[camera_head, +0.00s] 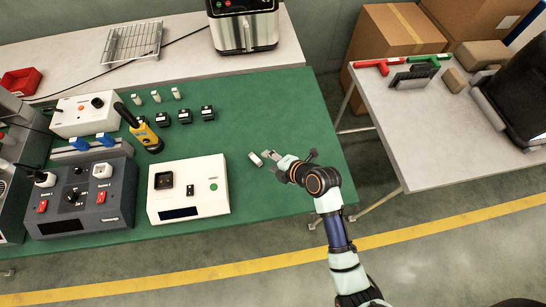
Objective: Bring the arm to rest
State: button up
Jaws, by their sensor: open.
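My arm reaches up from the bottom right, over the right front part of the green mat (268,105). My gripper (266,161) is open at the mat's right side. A small whitish block (255,158) lies on the mat right by the fingertips. I cannot tell whether the fingers touch it. Nothing shows held between the fingers.
A white box device (205,205) stands left of my gripper. A grey table (420,120) stands right, beyond a gap.

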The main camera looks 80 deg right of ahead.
jog(key=shift+s+a+r, duration=0.2)
jog(key=shift+s+r, duration=0.15)
jog(key=w+a+r+m+t+y, duration=0.1)
jog(key=w+a+r+m, duration=0.1)
jog(key=w+a+r, duration=0.6)
jog(key=w+a+r+m+t+y, duration=0.1)
jog(key=w+a+r+m+y, duration=0.1)
jog(key=w+a+r, duration=0.5)
jog(key=w+a+r+m+t+y, duration=0.1)
jog(key=a+r+m, duration=0.3)
jog(key=a, duration=0.7)
jog(key=w+a+r+m+t+y, duration=0.1)
jog(key=a+r+m+y, duration=0.3)
jog(key=a, duration=0.7)
notch_tip(320, 180, up, 26)
jog(key=d+n+h+p, duration=0.1)
jog(key=h+p, duration=0.1)
jog(key=p, duration=2.3)
jog(key=shift+f+h, duration=0.2)
jog(key=shift+h, duration=0.1)
jog(key=shift+s+d, duration=0.1)
